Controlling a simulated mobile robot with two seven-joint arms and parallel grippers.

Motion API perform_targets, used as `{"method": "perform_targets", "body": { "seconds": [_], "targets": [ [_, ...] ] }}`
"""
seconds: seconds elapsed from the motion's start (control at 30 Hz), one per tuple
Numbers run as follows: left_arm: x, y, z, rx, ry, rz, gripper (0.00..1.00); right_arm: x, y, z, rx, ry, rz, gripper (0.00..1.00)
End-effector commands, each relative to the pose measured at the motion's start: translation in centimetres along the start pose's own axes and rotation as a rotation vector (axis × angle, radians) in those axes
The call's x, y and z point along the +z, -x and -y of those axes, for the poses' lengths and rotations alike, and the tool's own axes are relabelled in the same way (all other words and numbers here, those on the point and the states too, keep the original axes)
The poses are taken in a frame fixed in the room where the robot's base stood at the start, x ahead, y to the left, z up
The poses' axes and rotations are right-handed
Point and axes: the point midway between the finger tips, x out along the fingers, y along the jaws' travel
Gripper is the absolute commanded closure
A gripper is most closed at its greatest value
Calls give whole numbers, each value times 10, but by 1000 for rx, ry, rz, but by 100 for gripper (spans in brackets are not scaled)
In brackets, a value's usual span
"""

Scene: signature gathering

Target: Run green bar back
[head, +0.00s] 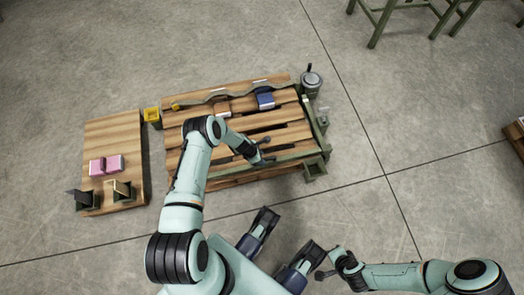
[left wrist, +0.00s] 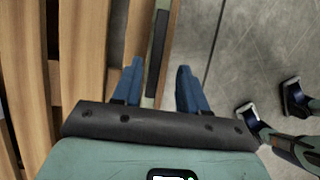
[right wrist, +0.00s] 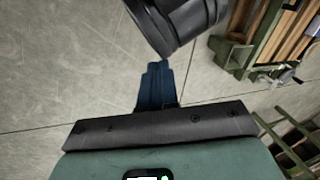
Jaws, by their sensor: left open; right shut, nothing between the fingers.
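The green bar (head: 235,172) runs along the near side of the slatted wooden table (head: 200,155), up to its right corner. My left gripper (head: 266,153) is open over this near side. In the left wrist view the green bar (left wrist: 157,50) passes through the gap between the two blue fingers (left wrist: 157,88); I cannot tell whether it touches either. My right gripper (head: 324,264) is shut and empty, low and in front of the table. In the right wrist view its fingers (right wrist: 157,88) are together, with bare floor behind them.
A blue block (head: 265,100) and a wavy grey-green strip (head: 232,93) lie toward the table's back. A grey can (head: 311,83) stands at its back right corner. A board (head: 115,135) with a pink block (head: 106,165) is at left.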

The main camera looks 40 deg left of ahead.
Motion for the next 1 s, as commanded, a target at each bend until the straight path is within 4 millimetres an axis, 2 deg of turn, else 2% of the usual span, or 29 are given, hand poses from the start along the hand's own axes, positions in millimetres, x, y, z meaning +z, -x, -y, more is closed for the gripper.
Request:
{"method": "perform_targets", "body": {
  "seconds": [0.03, 0.1, 0.3, 0.4, 0.6, 1.0],
  "targets": [
    [2, 18, -2, 2, 2, 1, 57, 8, 10, 4, -2, 3, 23, 100],
    [2, 35, -2, 2, 2, 1, 57, 18, 18, 6, -4, 5, 54, 100],
    [1, 76, 0, -1, 3, 1, 57, 42, 36, 12, -8, 11, 125, 100],
    [0, 90, 0, -2, 2, 0, 57, 49, 41, 13, -8, 13, 147, 100],
    [0, 102, 1, -3, 1, 1, 57, 56, 45, 14, -9, 14, 171, 100],
    [0, 102, 1, -3, 1, 0, 57, 57, 45, 14, -9, 14, 171, 100]
  ]
}}
